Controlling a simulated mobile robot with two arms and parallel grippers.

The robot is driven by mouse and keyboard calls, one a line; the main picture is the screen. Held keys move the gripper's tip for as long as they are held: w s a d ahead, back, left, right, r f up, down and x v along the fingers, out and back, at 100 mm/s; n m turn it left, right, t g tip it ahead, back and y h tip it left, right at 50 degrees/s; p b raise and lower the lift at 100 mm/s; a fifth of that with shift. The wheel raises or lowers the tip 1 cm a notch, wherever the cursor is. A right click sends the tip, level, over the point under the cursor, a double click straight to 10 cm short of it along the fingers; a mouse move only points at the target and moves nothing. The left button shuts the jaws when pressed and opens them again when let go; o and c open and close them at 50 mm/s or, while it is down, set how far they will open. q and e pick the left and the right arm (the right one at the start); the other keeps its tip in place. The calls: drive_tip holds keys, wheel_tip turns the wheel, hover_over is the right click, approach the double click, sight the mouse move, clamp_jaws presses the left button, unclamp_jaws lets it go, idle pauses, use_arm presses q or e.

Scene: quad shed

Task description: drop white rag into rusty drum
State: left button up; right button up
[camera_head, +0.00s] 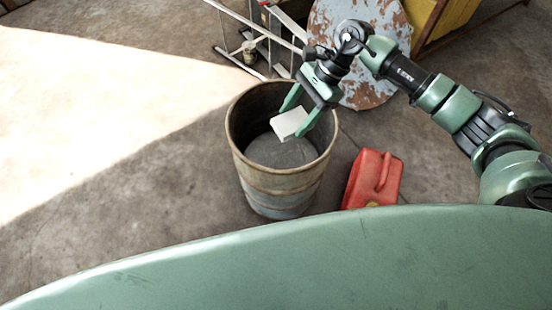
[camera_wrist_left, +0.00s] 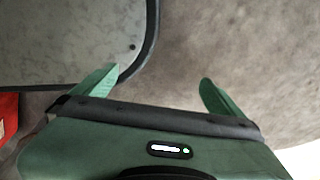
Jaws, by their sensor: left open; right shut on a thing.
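The white rag (camera_head: 289,122) is a small pale folded block in the head view, between the fingers of my right gripper (camera_head: 297,116). My right gripper is shut on it and holds it over the open mouth of the rusty drum (camera_head: 283,183). The drum is tall, round and worn, standing upright on the floor, and its dark inside shows below the rag. My left gripper (camera_wrist_left: 158,88) shows only in the left wrist view, with its two green fingers spread apart and nothing between them.
A red jerrycan (camera_head: 374,180) stands just right of the drum. A round rusty panel (camera_head: 372,95), a metal frame (camera_head: 250,45) and a yellow wooden piece (camera_head: 455,25) lie behind. The concrete floor (camera_head: 120,190) left of the drum is clear.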

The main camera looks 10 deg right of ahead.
use_arm(q)
drive_tip(key=w+f+b, duration=0.3)
drive_tip(key=w+b, duration=0.2)
drive_tip(key=b, duration=0.1)
drive_tip(key=w+d+r+t+b, duration=0.1)
drive_tip(key=w+r+b, duration=0.3)
drive_tip(key=r, duration=0.8)
drive_tip(key=shift+w+d+r, duration=0.2)
drive_tip(key=shift+w+d, duration=0.1)
drive_tip(key=shift+w, duration=0.75)
use_arm(e)
drive_tip(key=w+d+f+m+t+h, duration=0.1)
drive_tip(key=w+d+f+m+t, duration=0.1)
drive_tip(key=w+f+m+t, duration=0.4)
drive_tip(key=shift+w+f+m, duration=1.75)
drive_tip(key=shift+w+m, duration=0.25)
drive_tip(key=shift+m, duration=0.5)
drive_tip(key=shift+d, duration=0.1)
drive_tip(key=o, duration=1.4)
use_arm(q)
drive_tip(key=f, duration=0.3)
drive_tip(key=shift+s+p, duration=0.3)
drive_tip(key=shift+s, duration=0.05)
use_arm(e)
drive_tip(key=v, duration=0.7)
drive_tip(key=shift+r, duration=0.4)
